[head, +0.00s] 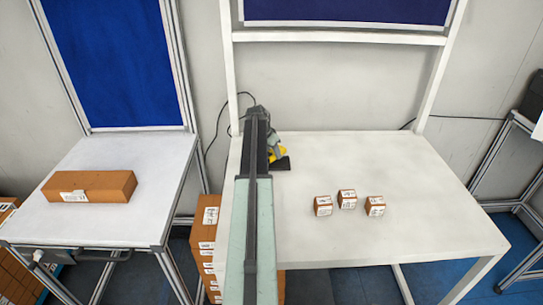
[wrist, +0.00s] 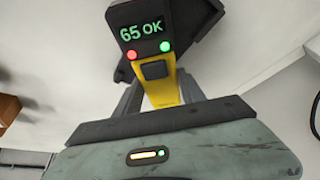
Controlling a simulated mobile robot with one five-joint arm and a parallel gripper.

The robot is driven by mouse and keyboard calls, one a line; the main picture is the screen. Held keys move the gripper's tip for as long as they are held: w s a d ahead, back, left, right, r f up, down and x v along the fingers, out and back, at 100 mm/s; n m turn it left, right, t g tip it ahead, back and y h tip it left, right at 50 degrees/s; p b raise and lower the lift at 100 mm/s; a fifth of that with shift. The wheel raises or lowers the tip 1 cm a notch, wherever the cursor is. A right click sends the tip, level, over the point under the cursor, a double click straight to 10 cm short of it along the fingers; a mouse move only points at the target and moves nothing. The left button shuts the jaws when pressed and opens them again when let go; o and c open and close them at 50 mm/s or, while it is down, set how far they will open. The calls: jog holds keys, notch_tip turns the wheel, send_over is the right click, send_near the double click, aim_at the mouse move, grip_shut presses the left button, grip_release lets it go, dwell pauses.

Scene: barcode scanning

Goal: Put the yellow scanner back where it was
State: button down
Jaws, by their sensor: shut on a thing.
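The yellow scanner (wrist: 163,92) is upside-down-free in plain sight in the wrist view, with a dark head and a small display reading "65 OK". A red and a green light show under the display. My gripper (wrist: 160,98) is shut on its yellow body, one dark finger on each side. In the head view, a bit of the yellow scanner (head: 277,154) shows beside my arm, over the white table's left back part. My arm hides the rest. A dark flat piece (head: 282,164) shows just below it; I cannot tell whether it is a holder or part of the scanner.
Several labelled small brown boxes (head: 347,199) stand mid-table on the white table (head: 430,235). The table's right side is clear. A long brown box (head: 90,187) lies on the left table (head: 120,225). Stacked brown boxes (head: 205,243) stand between the tables. A cable runs along the back wall.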

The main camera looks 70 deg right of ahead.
jog(key=shift+f+b, duration=0.55)
jog(key=shift+f, duration=0.05)
jog(key=c, duration=0.7)
grip_release()
jog(key=shift+r, duration=0.1)
jog(key=shift+r+p, duration=0.45)
jog(key=shift+p, duration=0.05)
jog(key=p+v, duration=1.1)
jog(key=v, duration=0.1)
jog(key=shift+r, duration=0.1)
